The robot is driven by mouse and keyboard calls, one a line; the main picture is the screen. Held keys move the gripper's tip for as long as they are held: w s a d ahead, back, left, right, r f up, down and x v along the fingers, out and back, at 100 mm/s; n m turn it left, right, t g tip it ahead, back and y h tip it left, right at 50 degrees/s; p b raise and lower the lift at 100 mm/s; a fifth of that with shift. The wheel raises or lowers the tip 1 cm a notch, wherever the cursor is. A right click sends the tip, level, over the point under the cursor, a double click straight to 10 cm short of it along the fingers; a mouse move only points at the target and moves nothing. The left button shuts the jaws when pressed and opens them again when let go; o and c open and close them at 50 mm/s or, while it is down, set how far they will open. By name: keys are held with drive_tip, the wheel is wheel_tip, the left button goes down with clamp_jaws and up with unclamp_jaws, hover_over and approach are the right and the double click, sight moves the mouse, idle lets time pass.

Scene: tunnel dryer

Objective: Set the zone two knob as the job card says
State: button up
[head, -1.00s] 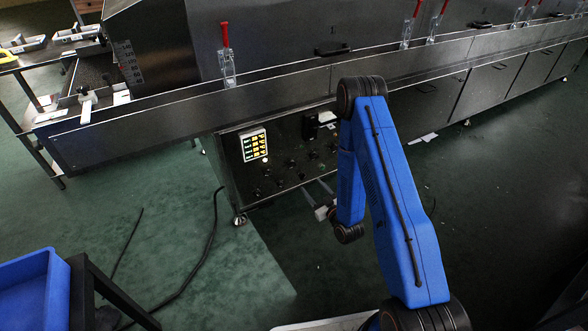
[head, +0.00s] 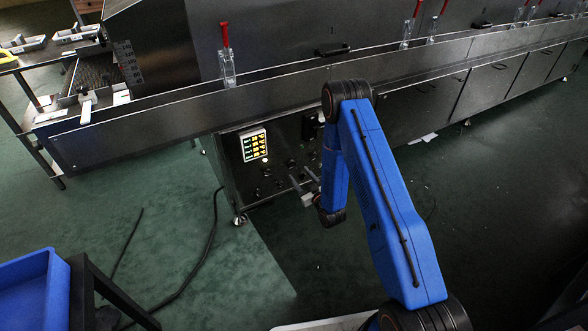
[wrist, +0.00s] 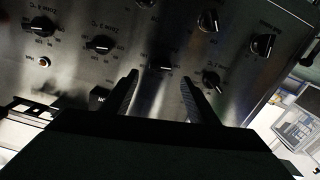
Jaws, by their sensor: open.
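In the wrist view the control panel shows upside down, with several black knobs with white pointer lines. One knob (wrist: 162,62) lies just past the fingertips, roughly between them; its label is hidden or unreadable. To its left is a knob (wrist: 102,44) with a dim label that seems to start with "Zone"; I cannot surely read its number. Another knob (wrist: 41,27) is further left. My gripper (wrist: 160,84) is open and empty, its fingers pointing at the panel. In the head view my gripper (head: 304,180) is in front of the panel's lower part. No readable job card shows.
A lit display (head: 254,145) with green and yellow rows is on the panel's left. More knobs (wrist: 211,80) and (wrist: 262,45) are to the right in the wrist view. The dryer's long metal ledge (head: 160,113) runs above the panel. A black cable (head: 207,250) lies on the floor.

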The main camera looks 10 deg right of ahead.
sight(293, 166)
drive_tip(key=shift+x, duration=3.15)
drive_tip(key=shift+c, duration=0.6)
drive_tip(key=c, duration=0.9)
